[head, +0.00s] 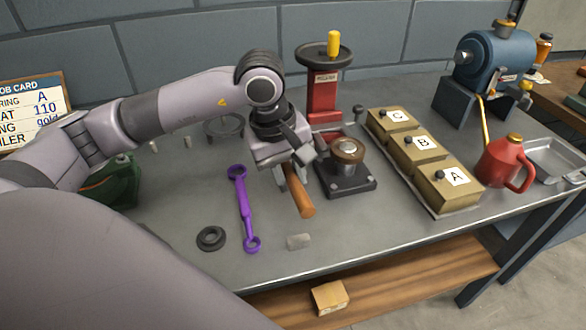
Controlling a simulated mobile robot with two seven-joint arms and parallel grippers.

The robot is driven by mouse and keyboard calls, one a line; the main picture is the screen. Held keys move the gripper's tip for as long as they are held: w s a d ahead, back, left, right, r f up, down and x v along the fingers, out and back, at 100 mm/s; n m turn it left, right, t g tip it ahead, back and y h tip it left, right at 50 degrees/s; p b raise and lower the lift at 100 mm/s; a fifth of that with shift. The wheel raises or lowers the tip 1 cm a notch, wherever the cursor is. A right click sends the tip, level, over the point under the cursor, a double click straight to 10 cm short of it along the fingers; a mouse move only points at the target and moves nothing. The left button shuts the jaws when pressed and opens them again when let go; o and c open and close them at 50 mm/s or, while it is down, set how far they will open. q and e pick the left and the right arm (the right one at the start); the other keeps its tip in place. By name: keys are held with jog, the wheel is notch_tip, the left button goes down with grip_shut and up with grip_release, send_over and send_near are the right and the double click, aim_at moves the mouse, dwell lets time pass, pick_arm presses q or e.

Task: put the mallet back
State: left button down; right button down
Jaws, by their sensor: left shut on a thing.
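The mallet (299,198) shows as an orange-brown wooden handle that slopes down toward the front of the bench. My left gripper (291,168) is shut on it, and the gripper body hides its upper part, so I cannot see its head. The handle is just left of the dark fixture (346,180) with a round brown-topped part. I cannot tell whether the handle touches the bench. My right gripper is not in view.
A purple double-ended wrench (243,207), a black ring (211,238) and a small grey block (300,241) lie nearby. A red press (324,98) stands behind. Boxes A (447,187), B (418,155) and C (390,125) and a red oil can (502,162) are at right.

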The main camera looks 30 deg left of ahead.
pick_arm(q)
jog(key=shift+f+b, duration=0.7)
jog(key=shift+f, duration=0.9)
jog(key=shift+f+b, duration=0.95)
jog(key=shift+b, duration=0.15)
jog(key=shift+m+b, duration=0.35)
jog(key=shift+m, duration=0.05)
jog(key=shift+s+a+b, duration=0.2)
jog(key=shift+s+b, duration=0.05)
jog(key=shift+b, duration=0.05)
jog(key=shift+f+b, duration=0.35)
jog(key=shift+b, duration=0.15)
